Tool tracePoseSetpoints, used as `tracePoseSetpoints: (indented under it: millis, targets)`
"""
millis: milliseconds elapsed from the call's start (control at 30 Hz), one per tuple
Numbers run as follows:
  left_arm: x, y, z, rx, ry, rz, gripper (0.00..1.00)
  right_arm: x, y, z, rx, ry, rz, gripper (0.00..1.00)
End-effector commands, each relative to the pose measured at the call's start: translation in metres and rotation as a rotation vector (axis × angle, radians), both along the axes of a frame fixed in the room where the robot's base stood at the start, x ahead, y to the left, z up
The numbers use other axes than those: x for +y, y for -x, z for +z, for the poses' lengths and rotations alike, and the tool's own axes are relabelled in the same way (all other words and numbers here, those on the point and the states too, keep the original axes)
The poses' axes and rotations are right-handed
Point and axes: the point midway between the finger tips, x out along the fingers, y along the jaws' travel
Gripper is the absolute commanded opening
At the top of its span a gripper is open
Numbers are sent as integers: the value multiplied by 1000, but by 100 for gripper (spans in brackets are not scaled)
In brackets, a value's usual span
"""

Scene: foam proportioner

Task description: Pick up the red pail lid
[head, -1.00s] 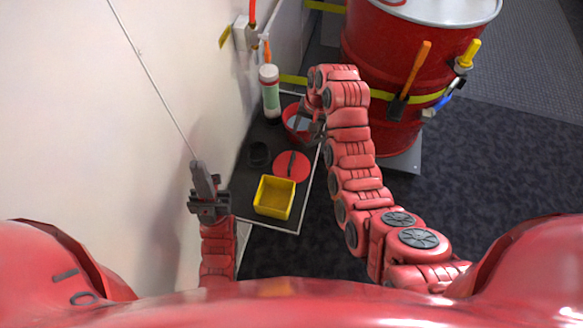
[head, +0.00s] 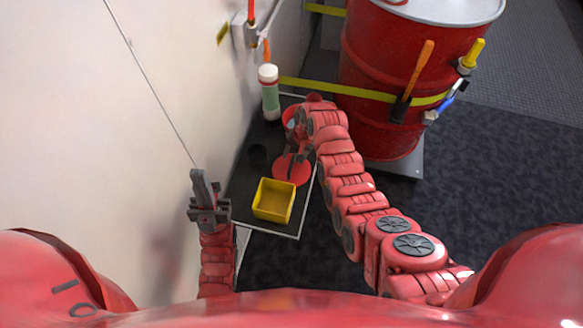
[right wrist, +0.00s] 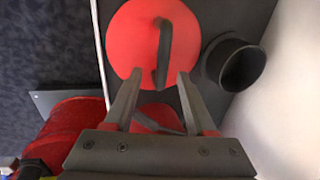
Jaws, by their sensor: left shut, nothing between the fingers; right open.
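The red pail lid (head: 291,172) lies flat on the dark tray, behind the yellow box. It also shows in the right wrist view (right wrist: 129,42) as a red disc with a dark bar handle (right wrist: 164,50). My right gripper (head: 294,157) is open over the lid's far part. In the right wrist view its fingertips (right wrist: 160,75) appear on either side of the handle's near end; I cannot tell the height gap. The red pail (head: 289,114) stands beyond the lid, partly hidden by my right arm. My left gripper (head: 199,174) is shut and empty, beside the wall.
The tray (head: 255,228) also holds a yellow box (head: 274,212), a black cup (right wrist: 236,65) and a white-capped bottle (head: 269,95). A large red drum (head: 372,75) stands at the back right. The white wall (head: 110,130) closes off the left side.

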Motion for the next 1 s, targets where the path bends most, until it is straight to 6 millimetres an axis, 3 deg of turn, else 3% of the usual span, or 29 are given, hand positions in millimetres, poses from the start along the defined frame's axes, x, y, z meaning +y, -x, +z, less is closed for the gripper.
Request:
tracePoseSetpoints:
  millis: [200,467,767,1000]
  targets:
    - [0,0,2,0,0,0,0,2,-1,-12,-1,0,1,56]
    - [0,0,1,0,0,0,0,2,0,-13,0,0,1,54]
    - [0,0,1,0,0,0,0,2,0,-13,1,1,0,0]
    - [0,0,1,0,0,0,0,2,0,-14,1,1,1,0]
